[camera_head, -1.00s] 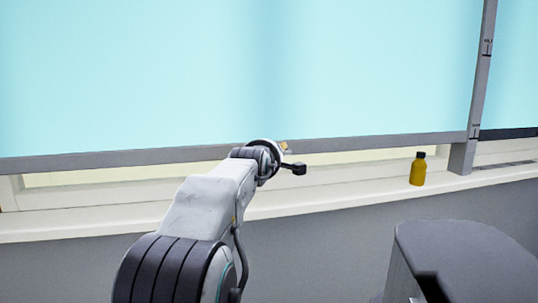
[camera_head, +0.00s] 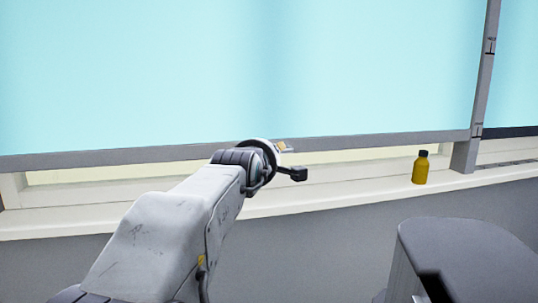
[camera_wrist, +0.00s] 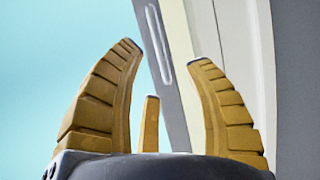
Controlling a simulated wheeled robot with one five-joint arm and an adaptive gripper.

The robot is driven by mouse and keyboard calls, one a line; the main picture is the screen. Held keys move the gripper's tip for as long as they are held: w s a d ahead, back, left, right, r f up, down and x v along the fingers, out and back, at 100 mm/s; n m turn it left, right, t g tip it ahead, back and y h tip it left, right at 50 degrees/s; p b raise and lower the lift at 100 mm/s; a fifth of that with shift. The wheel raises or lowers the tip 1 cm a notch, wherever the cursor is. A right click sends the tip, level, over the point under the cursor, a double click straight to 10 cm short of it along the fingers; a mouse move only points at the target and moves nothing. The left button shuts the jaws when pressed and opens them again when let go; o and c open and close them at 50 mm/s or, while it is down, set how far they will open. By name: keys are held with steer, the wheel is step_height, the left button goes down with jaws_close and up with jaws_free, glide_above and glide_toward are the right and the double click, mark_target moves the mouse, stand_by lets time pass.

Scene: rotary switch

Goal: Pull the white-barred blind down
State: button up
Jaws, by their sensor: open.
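The large pale-blue blind (camera_head: 130,70) fills the window in the head view. A light grey bar (camera_head: 370,142) runs along its bottom edge, above a gap over the sill. In the head view my wrist overlaps the bar and mostly hides my gripper. In the wrist view my gripper (camera_wrist: 164,54) is open, its two yellow ribbed fingers apart with a third yellow piece between them lower down. The bar (camera_wrist: 165,70) runs diagonally behind the fingers, with a pale slot on it. Nothing is held; contact with the bar cannot be told.
A yellow bottle with a dark cap (camera_head: 421,168) stands on the sill (camera_head: 340,187) to the right. A grey post (camera_head: 482,75) separates this blind from a second blue blind with a dark bar (camera_head: 508,132). The sill between my wrist and the bottle is clear.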

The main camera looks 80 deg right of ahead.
steer(key=shift+a+r, duration=0.15)
steer(key=shift+a, duration=0.55)
steer(key=shift+a+r, duration=0.1)
steer(key=shift+a, duration=0.6)
